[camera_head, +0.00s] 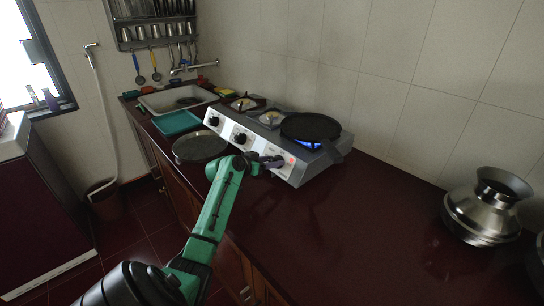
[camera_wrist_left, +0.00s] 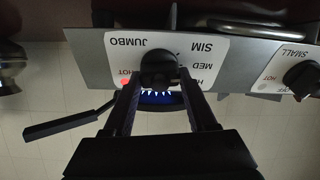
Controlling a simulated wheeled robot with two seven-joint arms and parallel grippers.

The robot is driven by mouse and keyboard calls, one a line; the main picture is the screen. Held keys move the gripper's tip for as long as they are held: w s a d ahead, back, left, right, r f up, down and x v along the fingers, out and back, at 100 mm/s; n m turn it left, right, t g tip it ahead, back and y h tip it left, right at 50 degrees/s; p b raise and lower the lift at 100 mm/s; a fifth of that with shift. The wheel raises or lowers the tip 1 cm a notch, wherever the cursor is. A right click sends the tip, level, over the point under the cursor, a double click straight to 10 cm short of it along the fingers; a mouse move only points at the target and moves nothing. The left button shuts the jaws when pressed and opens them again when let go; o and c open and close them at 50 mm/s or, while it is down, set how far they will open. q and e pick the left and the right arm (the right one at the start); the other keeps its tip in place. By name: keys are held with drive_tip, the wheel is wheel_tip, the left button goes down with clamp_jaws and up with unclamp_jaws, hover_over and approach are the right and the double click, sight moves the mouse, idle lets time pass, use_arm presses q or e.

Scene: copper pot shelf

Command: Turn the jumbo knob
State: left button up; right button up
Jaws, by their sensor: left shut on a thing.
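The jumbo knob (camera_wrist_left: 158,66) is black and round, on a white panel marked JUMBO, SIM and MED. The wrist view shows it upside down. My left gripper (camera_head: 272,162) reaches the right end of the stove front (camera_head: 228,133). In the wrist view its two fingers (camera_wrist_left: 160,88) are shut on the knob, one on each side. A red HOT light (camera_head: 291,160) is lit beside it. A blue flame (camera_head: 308,144) burns under the black pan (camera_head: 310,126). The gripper partly hides the knob in the head view. My right gripper is not in view.
The small knob (camera_wrist_left: 302,76) is beside the jumbo knob, with another knob (camera_head: 213,121) farther left. The pan handle (camera_wrist_left: 62,125) sticks out near the burner. A metal pot (camera_head: 485,207) stands right. The counter between is clear.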

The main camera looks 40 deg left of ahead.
use_arm(q)
drive_tip(key=n+p, duration=0.2)
drive_tip(key=n+y+p, duration=0.1)
drive_tip(key=n+p, duration=0.1)
drive_tip(key=shift+r+n, duration=0.2)
drive_tip(key=shift+n, duration=0.1)
drive_tip(key=shift+f+n+y+p, duration=0.2)
drive_tip(key=shift+n+y+p, duration=0.1)
drive_tip(key=shift+n+p, duration=0.85)
drive_tip(key=o, duration=1.4)
drive_tip(key=shift+c, duration=0.2)
drive_tip(key=b+v, duration=0.2)
drive_tip(key=v, duration=1.2)
drive_tip(key=shift+r, duration=0.35)
